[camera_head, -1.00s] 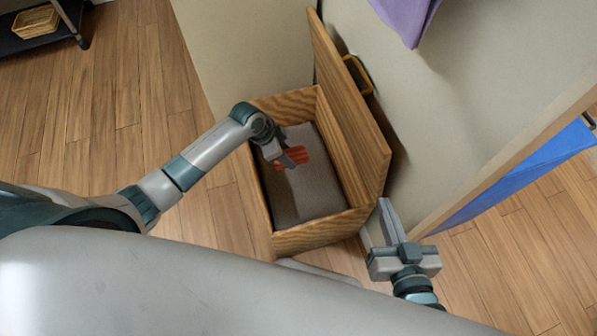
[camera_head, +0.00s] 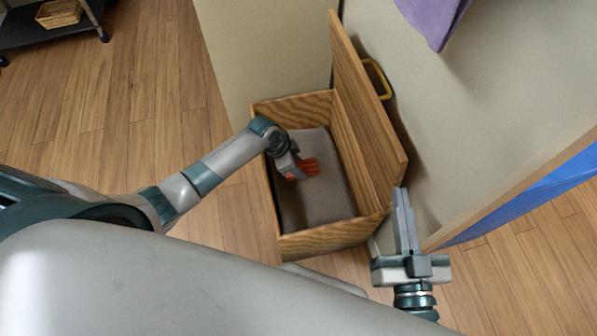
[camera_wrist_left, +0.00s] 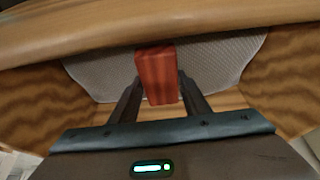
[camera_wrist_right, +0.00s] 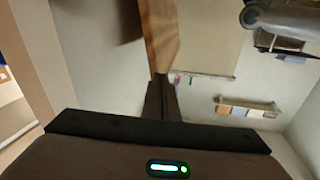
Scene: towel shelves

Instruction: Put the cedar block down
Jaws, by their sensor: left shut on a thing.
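The cedar block (camera_head: 308,167) is a reddish-brown block. My left gripper (camera_head: 292,168) is shut on it inside an open wooden chest (camera_head: 318,241). In the left wrist view the block (camera_wrist_left: 156,72) sits between the two fingers (camera_wrist_left: 160,95). A grey pad (camera_head: 325,200) covers the chest's floor. I cannot tell whether the block touches the pad. My right gripper (camera_head: 405,205) is to the right of the chest's near end, with its fingers together; they also look closed in the right wrist view (camera_wrist_right: 162,90).
The chest's lid (camera_head: 365,90) stands open on the right, with a yellow handle (camera_head: 377,80) behind it. A purple towel (camera_head: 435,18) hangs at the top and a blue cloth (camera_head: 530,195) is at the right. A basket (camera_head: 60,13) sits on a dark shelf at the far left.

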